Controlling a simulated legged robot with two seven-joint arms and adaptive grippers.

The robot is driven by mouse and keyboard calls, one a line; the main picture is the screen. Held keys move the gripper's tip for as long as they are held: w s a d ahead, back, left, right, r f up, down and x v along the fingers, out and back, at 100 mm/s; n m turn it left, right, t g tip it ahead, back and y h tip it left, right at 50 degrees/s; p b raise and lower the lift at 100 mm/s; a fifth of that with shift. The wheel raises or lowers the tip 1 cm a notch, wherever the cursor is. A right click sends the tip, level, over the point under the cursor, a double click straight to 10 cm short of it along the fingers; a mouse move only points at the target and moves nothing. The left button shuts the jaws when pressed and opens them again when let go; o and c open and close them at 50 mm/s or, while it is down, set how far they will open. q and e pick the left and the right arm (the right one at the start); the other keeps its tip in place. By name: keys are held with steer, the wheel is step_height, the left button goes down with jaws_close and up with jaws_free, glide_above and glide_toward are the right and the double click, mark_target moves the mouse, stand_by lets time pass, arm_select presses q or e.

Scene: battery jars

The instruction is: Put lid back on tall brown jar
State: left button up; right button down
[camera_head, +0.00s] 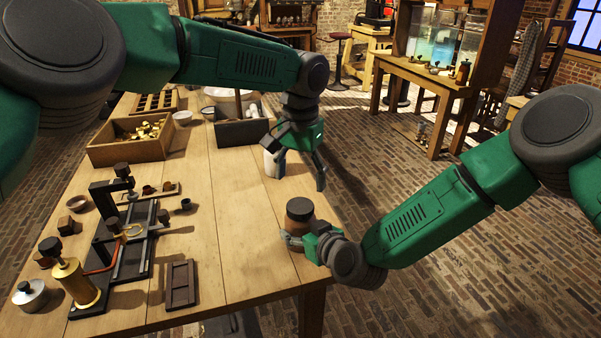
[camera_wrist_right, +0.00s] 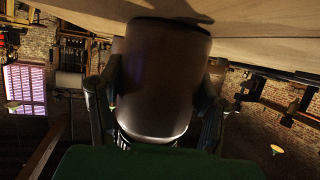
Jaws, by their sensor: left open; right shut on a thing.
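A brown jar (camera_head: 299,212) with a darker round top stands near the right edge of the table. My right gripper (camera_head: 306,244) is shut around its lower part. In the right wrist view the dark brown cylinder (camera_wrist_right: 165,70) fills the space between the two fingers. I cannot tell whether its dark top is a separate lid. My left gripper (camera_head: 300,174) is open, fingers pointing down, above and behind the brown jar and apart from it. A white cylinder (camera_head: 270,163) stands just left of the left gripper, partly hidden by it. No loose lid can be made out.
A wooden box of brass parts (camera_head: 103,154), a dark bin (camera_head: 228,133) and a white basin (camera_head: 214,95) stand at the back. A black rail apparatus (camera_head: 135,250), brass cylinder (camera_head: 75,281) and small dark tray (camera_head: 181,283) are at the left. Bare table lies left of the jar.

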mark_target(300, 205)
arm_select(q)
step_height(300, 205, down, 7)
steer(key=shift+f, duration=0.15)
stand_by(0.4)
steer(key=c, duration=1.2)
steer(key=o, duration=1.3)
steer(key=shift+o, duration=0.2)
step_height(300, 205, up, 12)
steer(key=shift+w, duration=0.1)
